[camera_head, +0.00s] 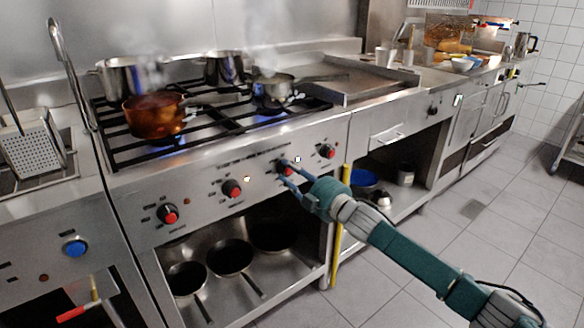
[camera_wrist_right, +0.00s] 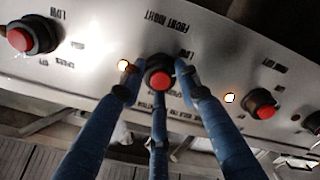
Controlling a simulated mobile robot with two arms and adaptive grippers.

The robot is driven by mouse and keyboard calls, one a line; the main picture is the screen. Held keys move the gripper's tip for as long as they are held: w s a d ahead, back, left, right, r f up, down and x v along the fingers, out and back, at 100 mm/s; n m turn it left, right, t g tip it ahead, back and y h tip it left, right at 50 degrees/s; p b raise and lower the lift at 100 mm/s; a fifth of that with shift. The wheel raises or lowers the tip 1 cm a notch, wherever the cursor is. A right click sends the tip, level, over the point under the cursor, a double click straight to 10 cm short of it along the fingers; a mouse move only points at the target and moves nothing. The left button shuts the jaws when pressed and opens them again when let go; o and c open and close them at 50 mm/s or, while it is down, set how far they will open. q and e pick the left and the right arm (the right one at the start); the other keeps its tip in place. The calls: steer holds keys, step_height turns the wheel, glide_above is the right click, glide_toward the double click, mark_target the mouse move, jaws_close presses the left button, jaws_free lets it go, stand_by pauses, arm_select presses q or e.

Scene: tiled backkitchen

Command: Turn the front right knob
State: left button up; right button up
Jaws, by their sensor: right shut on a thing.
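The front right knob, black with a red cap, is on the stove's front panel. In the wrist view the knob (camera_wrist_right: 159,79) sits between my blue fingers, under an upside-down "FRONT RIGHT" label. My right gripper (camera_head: 287,174) reaches this knob (camera_head: 286,168) from the right in the head view, and its fingers partly cover it. In the wrist view the fingertips of my right gripper (camera_wrist_right: 157,73) are closed around the knob's sides. My left gripper is not in view.
Other red-capped knobs flank it, one on the left (camera_head: 232,188) and one on the right (camera_head: 327,151). Small lamps glow beside the held knob. A copper pot (camera_head: 155,118) and steaming steel pots stand on the burners. Pans (camera_head: 230,256) lie on the shelf below.

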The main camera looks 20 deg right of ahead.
steer(key=n, duration=0.1)
steer(key=n+p, duration=0.1)
steer(key=n, duration=0.1)
steer(key=shift+a+r, duration=0.15)
steer(key=shift+r, duration=0.05)
arm_select(q)
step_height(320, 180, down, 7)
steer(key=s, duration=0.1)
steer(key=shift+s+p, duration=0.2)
steer(key=shift+p, duration=0.1)
arm_select(e)
steer(key=shift+f+n, duration=0.1)
steer(key=shift+n, duration=0.9)
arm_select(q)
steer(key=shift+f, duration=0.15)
arm_select(e)
steer(key=shift+a, duration=0.1)
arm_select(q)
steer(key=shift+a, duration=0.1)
arm_select(e)
steer(key=o, duration=1.1)
steer(key=shift+o, duration=0.2)
